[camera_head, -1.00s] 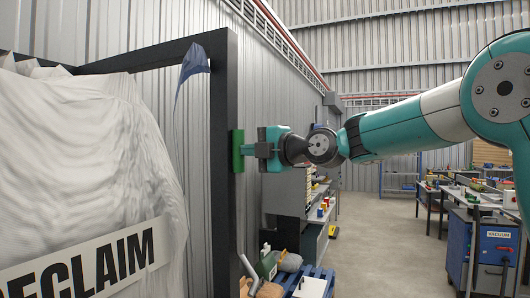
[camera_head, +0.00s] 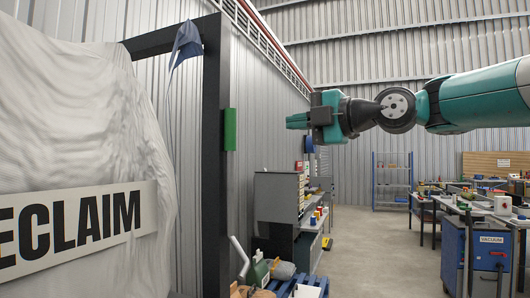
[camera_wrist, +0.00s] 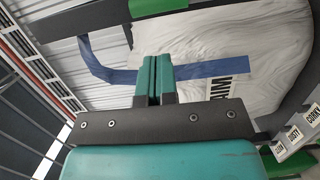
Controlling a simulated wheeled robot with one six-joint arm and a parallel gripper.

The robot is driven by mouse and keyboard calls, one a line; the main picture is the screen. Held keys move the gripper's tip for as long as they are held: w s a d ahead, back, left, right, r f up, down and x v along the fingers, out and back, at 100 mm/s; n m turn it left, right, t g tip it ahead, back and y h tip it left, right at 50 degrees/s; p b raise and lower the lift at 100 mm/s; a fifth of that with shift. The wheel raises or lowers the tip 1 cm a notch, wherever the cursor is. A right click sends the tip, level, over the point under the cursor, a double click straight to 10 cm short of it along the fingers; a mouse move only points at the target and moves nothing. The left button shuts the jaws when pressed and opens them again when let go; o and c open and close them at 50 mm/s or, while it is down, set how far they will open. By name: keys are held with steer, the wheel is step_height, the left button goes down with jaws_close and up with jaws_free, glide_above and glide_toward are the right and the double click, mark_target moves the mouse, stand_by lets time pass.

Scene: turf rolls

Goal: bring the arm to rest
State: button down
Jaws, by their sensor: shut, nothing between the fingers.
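My gripper (camera_head: 298,121) is shut and empty, held in the air right of the dark frame post, with my teal arm reaching in from the right. Its two teal fingers lie together in the wrist view (camera_wrist: 153,77). In the head view a gap shows between the fingertips and the green block (camera_head: 230,129) on the post. In the wrist view the green block (camera_wrist: 158,6) is at the top edge.
A dark frame (camera_head: 215,170) holds a white bag (camera_head: 85,120) with a RECLAIM sign (camera_head: 80,228). A blue strap (camera_head: 186,42) hangs from the frame's top corner. Shelving (camera_head: 280,196), a blue pallet (camera_head: 300,283) and a blue vacuum cabinet (camera_head: 480,255) stand beyond. The middle floor is clear.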

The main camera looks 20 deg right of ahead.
steer(key=s+a+f+m+g+h, duration=0.1)
steer(key=s+a+f+m+g, duration=0.3)
steer(key=f, duration=0.5)
steer(key=s+a+f+m+g+h, duration=0.1)
steer(key=s+a+f+m+g, duration=0.1)
steer(key=s+a+f+m, duration=0.5)
steer(key=s+d+f+m+g+h, duration=0.2)
steer(key=s+f+m+g+h, duration=0.2)
steer(key=s+f, duration=1.2)
step_height(320, 180, down, 3)
steer(key=m+g, duration=0.3)
steer(key=m, duration=0.1)
steer(key=shift+d+g+h, duration=0.3)
steer(key=shift+d+h, duration=0.1)
